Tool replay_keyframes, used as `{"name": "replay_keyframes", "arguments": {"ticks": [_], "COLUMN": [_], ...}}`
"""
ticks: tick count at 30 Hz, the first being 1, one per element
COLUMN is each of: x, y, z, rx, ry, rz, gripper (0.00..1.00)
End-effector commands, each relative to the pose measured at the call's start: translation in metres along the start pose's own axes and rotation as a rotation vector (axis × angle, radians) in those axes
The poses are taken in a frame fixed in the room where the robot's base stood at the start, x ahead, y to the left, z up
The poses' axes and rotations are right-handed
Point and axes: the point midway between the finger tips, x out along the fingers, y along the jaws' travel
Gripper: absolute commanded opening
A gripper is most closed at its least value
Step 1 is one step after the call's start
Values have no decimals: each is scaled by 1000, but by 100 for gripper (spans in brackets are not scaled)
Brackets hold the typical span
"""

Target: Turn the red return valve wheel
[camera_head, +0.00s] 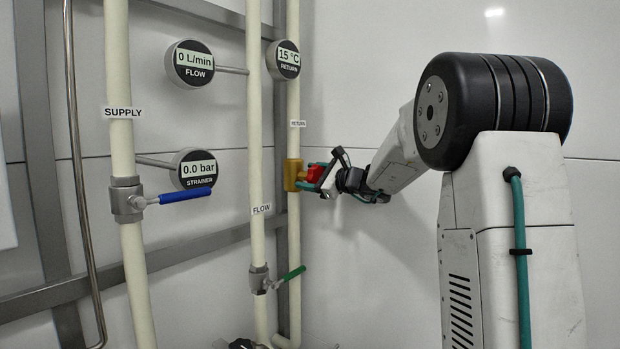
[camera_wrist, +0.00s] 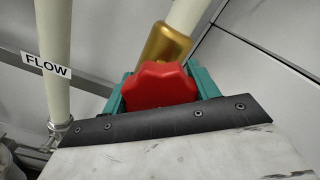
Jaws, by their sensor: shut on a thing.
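The red return valve wheel (camera_head: 314,172) sits on a brass valve body (camera_head: 292,175) on the RETURN pipe (camera_head: 294,232). My gripper (camera_head: 328,176) reaches it from the right, with its fingers around the wheel. In the wrist view the red wheel (camera_wrist: 160,86) lies between the two teal fingers of my gripper (camera_wrist: 162,95), which are shut on it. The brass body (camera_wrist: 166,44) shows behind the wheel. The dark gripper edge hides the wheel's lower part.
The FLOW pipe (camera_head: 255,130) with a green-handled valve (camera_head: 290,278) runs close on the left. The SUPPLY pipe (camera_head: 122,165) has a blue lever (camera_head: 186,195). Gauges read 0 L/min (camera_head: 192,64), 0.0 bar (camera_head: 196,168) and 15 °C (camera_head: 285,60). The wall at right is bare.

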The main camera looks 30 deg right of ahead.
Motion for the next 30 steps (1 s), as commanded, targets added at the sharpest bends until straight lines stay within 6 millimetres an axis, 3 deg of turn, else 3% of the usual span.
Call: {"name": "replay_keyframes", "arguments": {"ticks": [30], "x": [-1], "y": [0], "z": [-4], "rx": [931], "ry": [5], "rz": [0], "gripper": [37]}}
